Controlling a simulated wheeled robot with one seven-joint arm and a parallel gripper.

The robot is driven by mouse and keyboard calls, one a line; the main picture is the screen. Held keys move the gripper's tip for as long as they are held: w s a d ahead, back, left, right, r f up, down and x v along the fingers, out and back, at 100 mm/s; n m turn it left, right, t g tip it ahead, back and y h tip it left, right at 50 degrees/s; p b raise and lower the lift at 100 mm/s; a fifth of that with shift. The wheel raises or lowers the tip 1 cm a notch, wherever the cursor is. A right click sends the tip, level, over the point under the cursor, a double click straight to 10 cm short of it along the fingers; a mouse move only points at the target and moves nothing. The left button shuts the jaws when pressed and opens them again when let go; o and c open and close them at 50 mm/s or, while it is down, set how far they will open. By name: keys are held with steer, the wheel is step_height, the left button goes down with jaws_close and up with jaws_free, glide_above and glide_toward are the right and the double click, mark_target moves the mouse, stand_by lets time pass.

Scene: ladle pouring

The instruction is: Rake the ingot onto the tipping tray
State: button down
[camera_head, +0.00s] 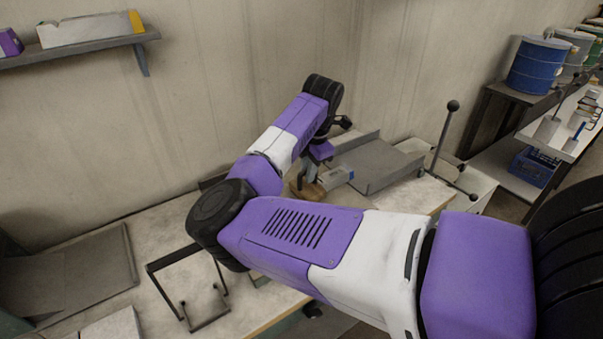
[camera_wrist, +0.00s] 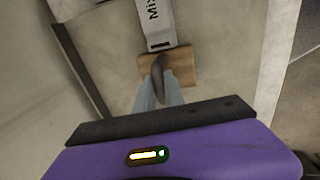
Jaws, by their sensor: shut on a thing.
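My gripper (camera_wrist: 159,84) is shut on the dark grip of a brown wooden tool (camera_wrist: 183,67), which I take for the rake. In the head view the tool (camera_head: 308,193) is low over the table, partly hidden by my arm. Just beyond it is a pale grey block (camera_wrist: 155,30) with dark lettering, perhaps the ingot. The block also shows in the head view (camera_head: 338,178), right of my gripper. I cannot tell whether tool and block touch. A flat grey metal tray (camera_head: 380,168), apparently the tipping tray, is behind and right of the block.
A ball-ended lever (camera_head: 446,130) stands right of the tray. A dark metal frame (camera_head: 185,255) and a grey sheet-metal piece (camera_head: 80,268) are on the left of the table. A blue drum (camera_head: 538,66) stands on a side shelf. Pale tabletop is bare around the frame.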

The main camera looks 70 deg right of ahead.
steer(key=shift+s+d+b, duration=0.5)
steer(key=shift+s+d, duration=1.2)
steer(key=shift+d, duration=1.05)
steer(key=shift+s+d+b, duration=0.45)
steer(key=shift+s+d, duration=1.2)
steer(key=shift+d, duration=1.1)
steer(key=shift+s+d+b, duration=0.5)
steer(key=shift+s+d, duration=1.2)
steer(key=shift+d, duration=1.05)
steer(key=shift+w+a, duration=0.55)
steer(key=shift+a, duration=0.3)
step_height(320, 180, up, 7)
steer(key=p, duration=0.4)
steer(key=shift+w+a, duration=0.3)
steer(key=shift+a, duration=0.15)
